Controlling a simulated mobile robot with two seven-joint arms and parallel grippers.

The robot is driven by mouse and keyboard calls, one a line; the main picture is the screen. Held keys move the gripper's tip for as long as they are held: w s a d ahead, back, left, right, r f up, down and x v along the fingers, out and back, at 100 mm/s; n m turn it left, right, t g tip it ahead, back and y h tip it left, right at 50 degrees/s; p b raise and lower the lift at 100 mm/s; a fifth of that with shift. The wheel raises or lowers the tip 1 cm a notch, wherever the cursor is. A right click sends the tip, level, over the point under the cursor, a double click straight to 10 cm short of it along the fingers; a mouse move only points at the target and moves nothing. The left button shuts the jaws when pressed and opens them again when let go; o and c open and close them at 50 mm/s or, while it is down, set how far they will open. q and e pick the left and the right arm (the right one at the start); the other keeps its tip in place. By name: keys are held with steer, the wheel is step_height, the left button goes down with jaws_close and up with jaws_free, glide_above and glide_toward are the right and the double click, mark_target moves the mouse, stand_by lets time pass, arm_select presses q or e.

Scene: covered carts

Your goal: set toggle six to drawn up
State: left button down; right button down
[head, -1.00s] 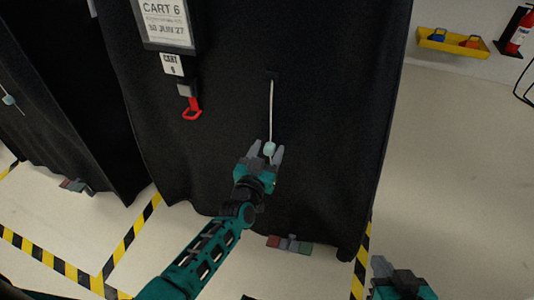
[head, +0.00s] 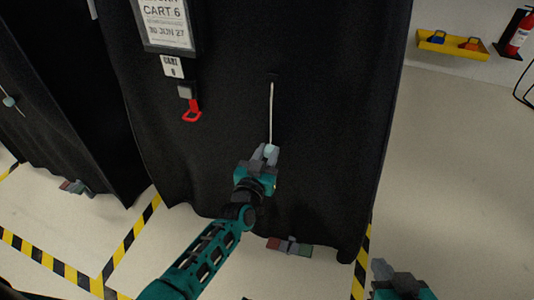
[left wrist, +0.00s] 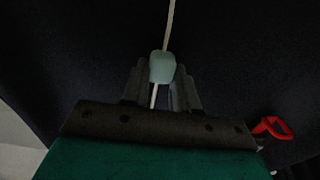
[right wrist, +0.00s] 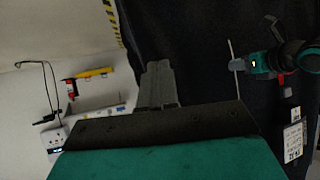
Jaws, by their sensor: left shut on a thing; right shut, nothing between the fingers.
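The cart labelled CART 6 is under a black cover (head: 320,60). A white cord (head: 271,110) hangs from a small slot in the cover and carries a pale blue toggle (head: 270,150) near its lower end. My left gripper (head: 265,154) is shut on the toggle, which also shows between the fingertips in the left wrist view (left wrist: 162,67). Cord runs above and below the toggle there. My right gripper (right wrist: 160,72) is shut and empty, out to the right of the cart; it shows at the lower right of the head view (head: 382,268).
A red pull handle (head: 192,111) hangs below the cart's tag (head: 173,66). Another covered cart (head: 70,90) stands at left with its own toggle (head: 9,101). Striped floor tape (head: 130,238) runs around the carts. A yellow tray (head: 452,45) is on the right wall.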

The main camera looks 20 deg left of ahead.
mark_target(273, 111)
arm_select(q)
steer(key=shift+r, duration=0.1)
step_height(273, 111, up, 12)
steer(key=p, duration=1.1)
steer(key=shift+w+f+p, duration=0.1)
steer(key=shift+f+p, duration=0.15)
steer(key=shift+p, duration=0.05)
steer(key=c, duration=1.1)
jaws_free()
steer(key=shift+o, duration=1.3)
steer(key=shift+f, duration=0.1)
steer(key=shift+f, duration=0.1)
